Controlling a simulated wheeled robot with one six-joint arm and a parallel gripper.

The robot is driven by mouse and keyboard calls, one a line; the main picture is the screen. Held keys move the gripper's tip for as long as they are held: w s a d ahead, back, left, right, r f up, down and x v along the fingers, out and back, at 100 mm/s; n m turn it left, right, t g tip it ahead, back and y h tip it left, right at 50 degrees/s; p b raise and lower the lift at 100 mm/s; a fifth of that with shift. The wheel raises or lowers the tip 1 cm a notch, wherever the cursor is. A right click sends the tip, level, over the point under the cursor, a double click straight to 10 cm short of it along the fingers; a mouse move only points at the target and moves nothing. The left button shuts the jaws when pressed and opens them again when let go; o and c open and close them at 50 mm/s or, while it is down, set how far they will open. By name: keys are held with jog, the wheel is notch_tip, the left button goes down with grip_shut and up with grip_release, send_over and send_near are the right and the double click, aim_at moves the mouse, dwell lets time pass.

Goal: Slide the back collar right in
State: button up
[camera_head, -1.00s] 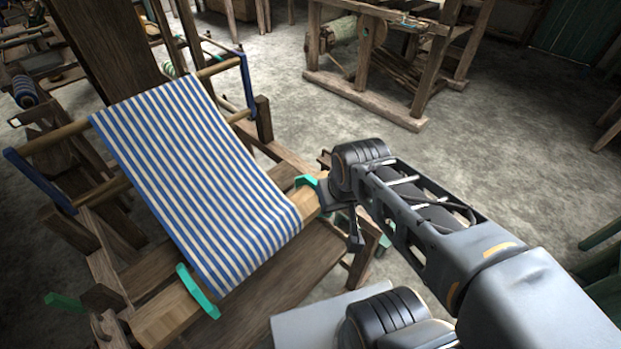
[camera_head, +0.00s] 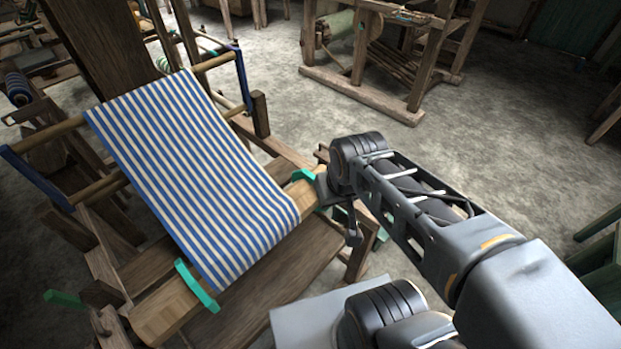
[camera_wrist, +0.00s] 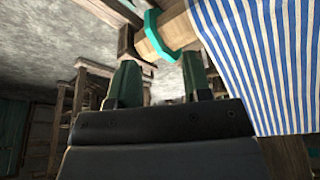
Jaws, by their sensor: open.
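Two teal collars sit around the pale wooden beam (camera_head: 160,312), one past each edge of the striped cloth (camera_head: 190,170). The nearer collar (camera_head: 196,285) is close to the cloth's lower left edge. The farther collar (camera_head: 305,175) is by the cloth's right edge, partly hidden by my gripper (camera_head: 338,208). In the wrist view, a teal collar (camera_wrist: 152,32) rings the beam (camera_wrist: 176,28) just ahead of my fingers. My gripper (camera_wrist: 162,76) is open and empty, both fingertips short of the collar, with no contact visible.
The loom's dark wooden frame (camera_head: 262,115) and lower board (camera_head: 265,270) lie close around the beam. Another wooden loom (camera_head: 360,90) stands at the back. Grey floor (camera_head: 480,130) is clear to the right.

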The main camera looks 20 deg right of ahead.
jog(key=n+g+p, duration=0.2)
jog(key=n+g, duration=0.2)
jog(key=n, duration=0.2)
send_near(312, 176)
notch_tip(312, 176, down, 10)
jog(key=shift+s+r+p, duration=0.1)
jog(key=shift+r+p, duration=0.05)
jog(key=shift+p, duration=0.3)
jog(key=shift+c, duration=0.3)
grip_shut()
